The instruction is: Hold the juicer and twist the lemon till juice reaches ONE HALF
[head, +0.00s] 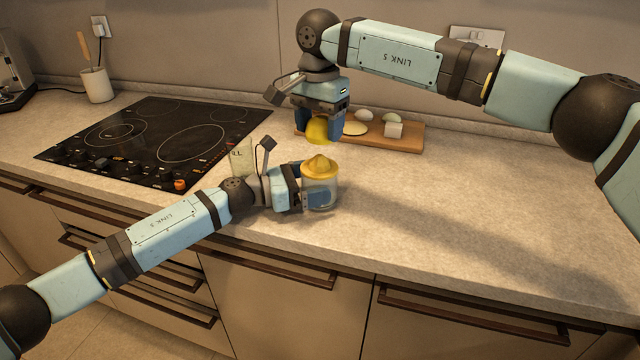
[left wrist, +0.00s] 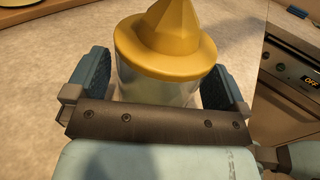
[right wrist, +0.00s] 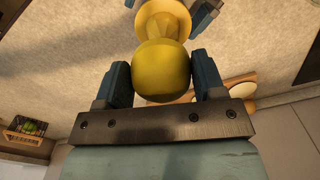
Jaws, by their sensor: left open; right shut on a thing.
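The juicer (head: 320,182) stands upright on the counter, a clear glass jar with a yellow ridged cone on top. Its yellow cone fills the top of the left wrist view (left wrist: 165,45). My left gripper (head: 312,197) is open, with its fingers on either side of the jar. My right gripper (head: 320,128) is shut on the yellow lemon (head: 319,131) and holds it in the air above and behind the juicer. The lemon sits between the fingers in the right wrist view (right wrist: 161,71). I cannot make out any juice level in the jar.
A wooden board (head: 408,136) with an egg-like item and a white block lies behind the right gripper. A black cooktop (head: 150,140) is to the left. A pale upright card or box (head: 241,158) stands behind my left wrist. The counter to the right is clear.

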